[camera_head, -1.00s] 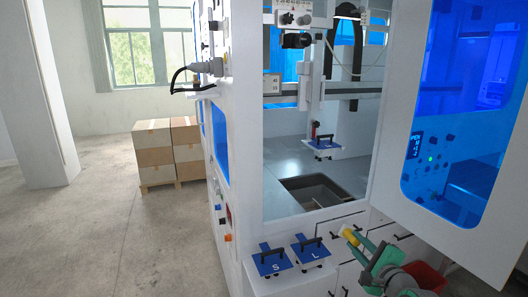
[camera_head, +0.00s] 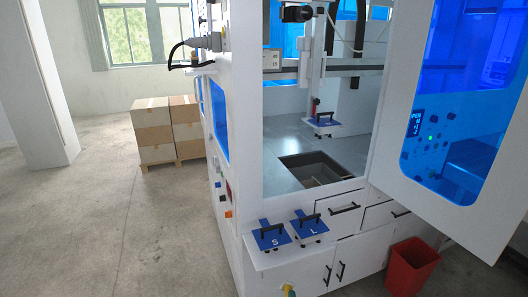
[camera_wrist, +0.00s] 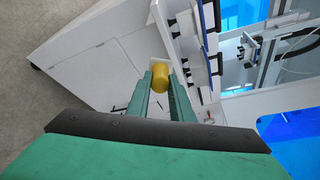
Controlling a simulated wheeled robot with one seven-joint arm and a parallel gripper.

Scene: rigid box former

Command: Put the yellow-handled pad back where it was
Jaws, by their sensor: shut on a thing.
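In the wrist view, my gripper (camera_wrist: 161,92) is shut on the yellow handle (camera_wrist: 160,77), which shows as a short yellow cylinder between the green fingers. The pad's own face is not visible. In the head view, only a bit of yellow (camera_head: 288,289) shows at the bottom edge, in front of the white cabinet and below the shelf. Two blue pads with black handles, marked S (camera_head: 268,238) and L (camera_head: 309,227), lie side by side on the small front shelf. Another blue pad (camera_head: 322,121) hangs inside the machine below a vertical rod.
The white cabinet (camera_head: 310,262) has drawers and doors with black handles. A red bin (camera_head: 411,268) stands at its right. An open door with a blue window (camera_head: 440,120) juts out at right. Inside, the grey deck (camera_head: 280,150) has a rectangular opening. Boxes (camera_head: 153,130) stand behind left.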

